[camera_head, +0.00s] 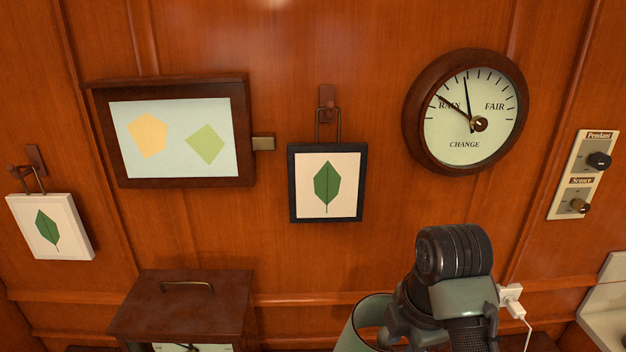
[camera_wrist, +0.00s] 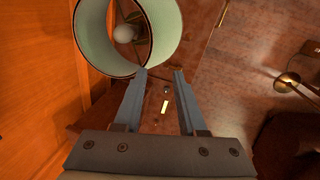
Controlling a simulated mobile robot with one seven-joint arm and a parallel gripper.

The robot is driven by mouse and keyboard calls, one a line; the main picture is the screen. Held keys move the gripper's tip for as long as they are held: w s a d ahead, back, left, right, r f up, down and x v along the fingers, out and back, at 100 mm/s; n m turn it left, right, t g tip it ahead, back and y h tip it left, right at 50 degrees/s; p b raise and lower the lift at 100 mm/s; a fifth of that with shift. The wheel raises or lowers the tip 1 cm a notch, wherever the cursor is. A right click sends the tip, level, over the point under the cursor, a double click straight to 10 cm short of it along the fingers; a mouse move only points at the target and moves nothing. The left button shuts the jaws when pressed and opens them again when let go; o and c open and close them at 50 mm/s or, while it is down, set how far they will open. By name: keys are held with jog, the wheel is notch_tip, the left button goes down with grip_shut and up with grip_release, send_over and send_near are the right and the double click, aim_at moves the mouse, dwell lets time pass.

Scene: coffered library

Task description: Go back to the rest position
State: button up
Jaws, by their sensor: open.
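My gripper (camera_wrist: 160,75) is open in the wrist view, with a clear gap between its two fingers and nothing held. Its left fingertip appears close to the rim of a green lampshade (camera_wrist: 88,55) with a pale bulb inside; I cannot tell if they touch. In the head view my arm rises at the lower right and hides part of the same lampshade (camera_head: 358,325). My fingers cannot be made out in that view.
The wood-panelled wall holds a barometer (camera_head: 440,146), a dark-framed leaf picture (camera_head: 293,190), a white-framed one (camera_head: 75,215), a wider frame (camera_head: 180,183) and a knob panel (camera_head: 574,175). A brown box (camera_head: 215,310) stands lower left. A plugged white cord (camera_head: 527,325) hangs right of my arm.

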jog(key=w+a+r+m+t+y+b, duration=0.1)
jog(key=w+a+r+m+t, duration=0.2)
jog(key=w+a+r+t, duration=0.45)
jog(key=w+a+r+m+t+y+b, duration=0.15)
jog(key=a+r+m+t, duration=0.3)
jog(key=r, duration=0.55)
jog(key=s+a+r+m+t, duration=0.1)
jog(key=s+r+m+t, duration=0.25)
jog(key=r, duration=0.45)
jog(key=s+a+r+m+t, duration=0.25)
jog(key=s+r+t, duration=0.2)
jog(key=r, duration=0.45)
jog(key=s+d+r+m+t+h, duration=0.1)
jog(key=s+r+m+t, duration=0.1)
jog(key=s, duration=0.4)
jog(key=s+d+r+m+t+h+b, duration=0.1)
jog(key=s+r+m+t+h, duration=0.1)
jog(key=s+r+m+t, duration=0.1)
notch_tip(320, 180, up, 3)
jog(key=s+m, duration=0.1)
jog(key=s, duration=0.1)
jog(key=shift+s+d+f, duration=0.15)
jog(key=shift+s+d, duration=0.05)
jog(key=shift+s, duration=0.15)
jog(key=shift+f, duration=0.1)
